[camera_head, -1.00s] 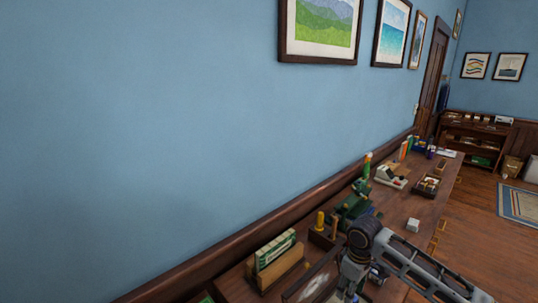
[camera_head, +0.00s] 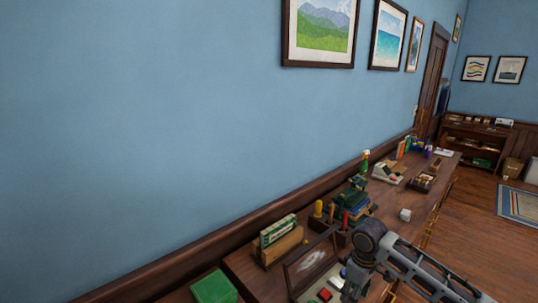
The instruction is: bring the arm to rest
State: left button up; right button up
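My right arm (camera_head: 415,266) comes in from the lower right over the long wooden cabinet top (camera_head: 408,230). Its dark joint sits above the cabinet, and the link beyond it bends down to the bottom edge of the picture. The fingers of my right gripper do not show, so what they hold is hidden. My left arm and gripper are not in view.
On the cabinet stand a brown-framed picture (camera_head: 311,263), a wooden holder with a green-and-white box (camera_head: 279,231), dark green books (camera_head: 351,201), a white cube (camera_head: 405,215) and a typewriter-like thing (camera_head: 386,173). A green box (camera_head: 213,288) is at lower left.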

jog(key=shift+s+a+f+m+t+y, duration=0.55)
jog(key=shift+s+a+f, duration=1)
jog(key=shift+s+a, duration=1.6)
jog(key=shift+s+a+f+m+t+y, duration=0.35)
jog(key=shift+s+a+f+t+y, duration=0.4)
jog(key=shift+s+a+f, duration=1.6)
jog(key=s+d+r+m+t+h, duration=0.15)
jog(key=s+d+m, duration=0.25)
jog(key=s+d, duration=0.55)
jog(key=s+a+f+g, duration=0.1)
jog(key=s+f, duration=0.1)
jog(key=f, duration=1.5)
jog(key=s+a+f+g, duration=0.1)
jog(key=s+f, duration=0.1)
jog(key=f, duration=1.5)
jog(key=s+d+f, duration=0.2)
jog(key=s+f, duration=0.7)
jog(key=s, duration=0.2)
jog(key=s+d+f+g+h, duration=0.1)
jog(key=s+d+f, duration=0.1)
jog(key=s+f, duration=0.8)
jog(key=shift+s+f, duration=0.2)
jog(key=shift+s, duration=0.3)
